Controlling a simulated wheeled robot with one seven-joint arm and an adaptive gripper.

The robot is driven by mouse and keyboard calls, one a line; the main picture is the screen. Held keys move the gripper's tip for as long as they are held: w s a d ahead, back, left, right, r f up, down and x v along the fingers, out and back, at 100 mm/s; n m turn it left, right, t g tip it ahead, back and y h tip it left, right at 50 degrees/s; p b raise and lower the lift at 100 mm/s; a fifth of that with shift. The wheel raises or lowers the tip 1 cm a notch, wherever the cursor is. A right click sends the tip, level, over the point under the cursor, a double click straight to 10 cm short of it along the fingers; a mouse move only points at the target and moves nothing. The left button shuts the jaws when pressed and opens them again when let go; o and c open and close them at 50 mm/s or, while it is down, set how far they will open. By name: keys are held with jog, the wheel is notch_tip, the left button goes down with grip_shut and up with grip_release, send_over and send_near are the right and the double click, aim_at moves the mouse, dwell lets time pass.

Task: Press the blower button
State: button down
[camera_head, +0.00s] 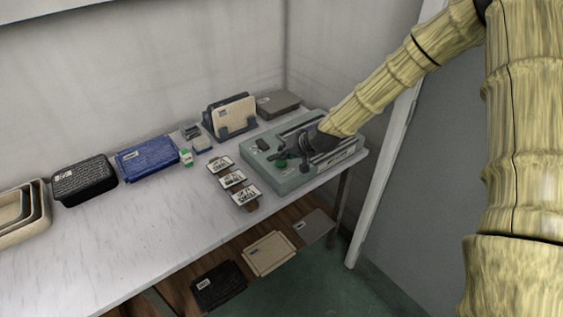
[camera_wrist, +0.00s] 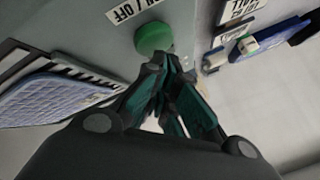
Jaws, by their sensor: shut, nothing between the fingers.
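A grey-green panel box (camera_head: 290,183) sits at the right end of the table. It has a round green button (camera_head: 281,163) on its top. In the wrist view the green button (camera_wrist: 153,37) lies beside a white "ON / OFF" label (camera_wrist: 130,11). I cannot read any label naming a blower. My gripper (camera_head: 291,158) is over the panel in the head view. In the wrist view my gripper (camera_wrist: 166,60) is shut and empty, with its fingertips right by the green button's lower edge. I cannot tell whether they touch it. My gripper hides part of the panel.
Several labelled cards (camera_head: 232,179) lie left of the panel. A blue tray (camera_head: 147,158) and a black tray (camera_head: 84,180) stand farther left. A rack with a beige board (camera_head: 234,116) stands behind. The table's front left (camera_head: 120,245) is clear. A white post (camera_head: 385,170) stands to the right.

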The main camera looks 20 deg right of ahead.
jog(key=shift+f, duration=0.4)
dwell(0.5)
jog(key=shift+r, duration=0.2)
jog(key=shift+r+p, duration=0.3)
jog(key=shift+r, duration=0.45)
jog(key=shift+r, duration=0.1)
notch_tip(320, 180, up, 6)
jog(key=p, duration=0.3)
jog(key=shift+p, duration=0.3)
dwell(1.4)
